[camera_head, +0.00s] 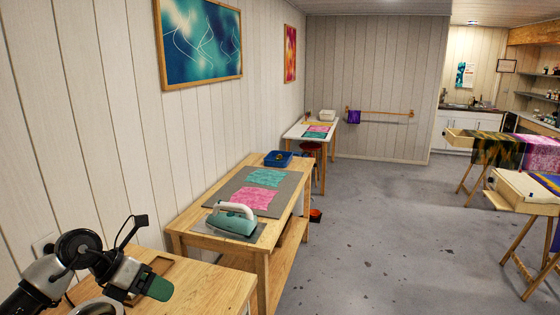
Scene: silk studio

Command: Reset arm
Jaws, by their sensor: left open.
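My left gripper (148,255) is in the lower left corner of the head view, on an arm that comes in from the left. Its two dark fingers are spread apart, with nothing seen between them. It is over or beside the near wooden table (215,290); its exact height above the top is hard to tell. A dark green piece shows at the lower finger. My right gripper is not in view.
A wooden table (205,242) ahead holds a grey mat (285,193), pink and teal cloths, a teal iron (232,219) and a blue tray (278,159). Trestle frames (520,190) with draped fabric stand at right.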

